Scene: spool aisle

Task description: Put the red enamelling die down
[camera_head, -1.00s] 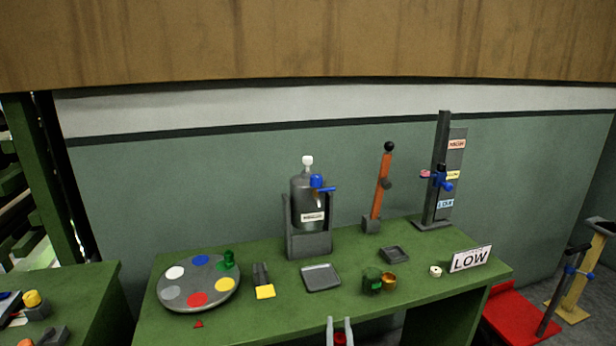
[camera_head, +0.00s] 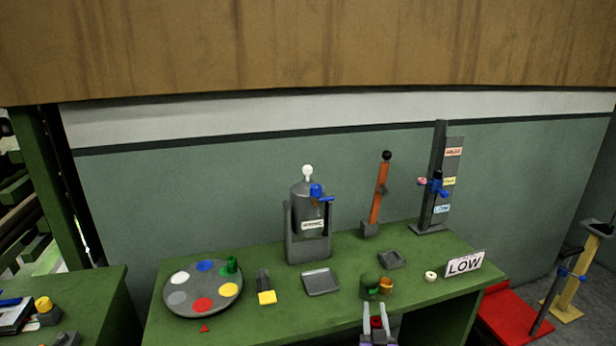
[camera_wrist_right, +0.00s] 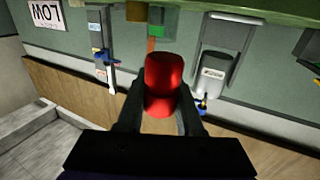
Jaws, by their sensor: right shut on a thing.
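My right gripper (camera_head: 375,312) is at the front edge of the green table, at the bottom of the head view. It is shut on the red enamelling die (camera_wrist_right: 164,84), a red cylinder between the two fingers in the right wrist view. In the head view only a small red part of the die (camera_head: 377,322) shows between the fingers. The green table (camera_head: 240,325) lies beyond and beside the gripper. I cannot tell whether the die touches anything besides the fingers. My left gripper is not in view.
A round palette (camera_head: 190,306) with coloured spots stands at the left, with a green die (camera_head: 230,265) on it. Grey trays (camera_head: 321,282), a green cup (camera_head: 369,287), a brass piece (camera_head: 386,286) and a LOW sign (camera_head: 464,264) are on the table. A grey dispenser (camera_head: 308,236) stands behind.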

